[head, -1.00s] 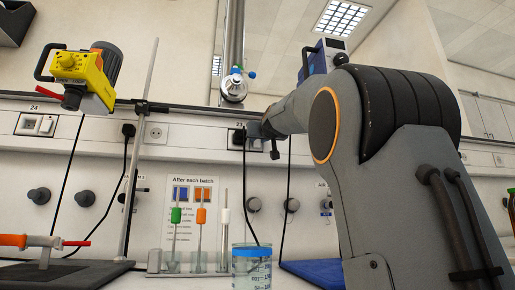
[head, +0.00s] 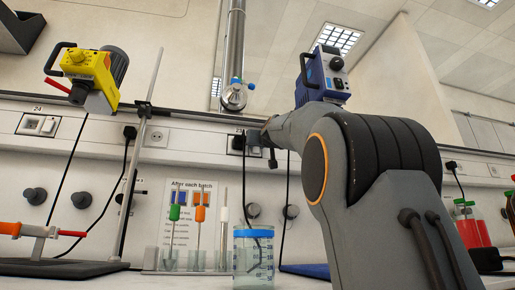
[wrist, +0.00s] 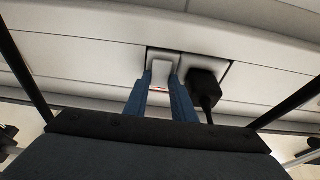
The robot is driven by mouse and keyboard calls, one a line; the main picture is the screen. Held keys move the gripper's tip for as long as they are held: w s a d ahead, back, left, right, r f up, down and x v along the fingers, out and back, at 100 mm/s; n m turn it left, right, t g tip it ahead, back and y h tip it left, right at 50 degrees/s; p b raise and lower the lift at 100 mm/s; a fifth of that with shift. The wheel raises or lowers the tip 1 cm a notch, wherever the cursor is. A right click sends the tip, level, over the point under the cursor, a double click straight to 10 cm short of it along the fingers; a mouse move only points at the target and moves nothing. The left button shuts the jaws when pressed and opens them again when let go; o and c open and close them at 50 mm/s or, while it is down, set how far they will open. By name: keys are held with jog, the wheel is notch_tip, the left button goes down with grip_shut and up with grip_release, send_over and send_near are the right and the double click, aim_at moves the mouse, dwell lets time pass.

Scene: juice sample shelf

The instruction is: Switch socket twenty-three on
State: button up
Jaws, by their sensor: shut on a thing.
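Socket twenty-three (head: 238,143) is on the wall panel in the head view, with a black plug in it; its number label is largely hidden now. In the wrist view the black plug (wrist: 204,88) sits right of a white rocker switch (wrist: 162,68). My gripper (wrist: 161,80) has its two blue fingers on either side of the rocker, shut on it. A small red mark shows at the rocker's lower edge. In the head view my gripper (head: 266,138) is at the socket's right side, and my arm hides the switch itself.
Socket twenty-four (head: 38,124) is further left. A blue-lidded beaker (head: 253,258), a rack of colored-handled tools (head: 190,258) and a stand with a yellow mixer (head: 92,75) occupy the bench. Red bottles (head: 470,228) stand at the right. Black cables hang down the panel.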

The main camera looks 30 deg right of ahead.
jog(key=o, duration=0.8)
jog(key=shift+s, duration=0.1)
jog(key=b+v, duration=0.2)
jog(key=v, duration=0.5)
jog(key=shift+s+a+f+b, duration=0.1)
jog(key=shift+s+b, duration=0.25)
jog(key=shift+b, duration=0.05)
jog(key=shift+a, duration=0.1)
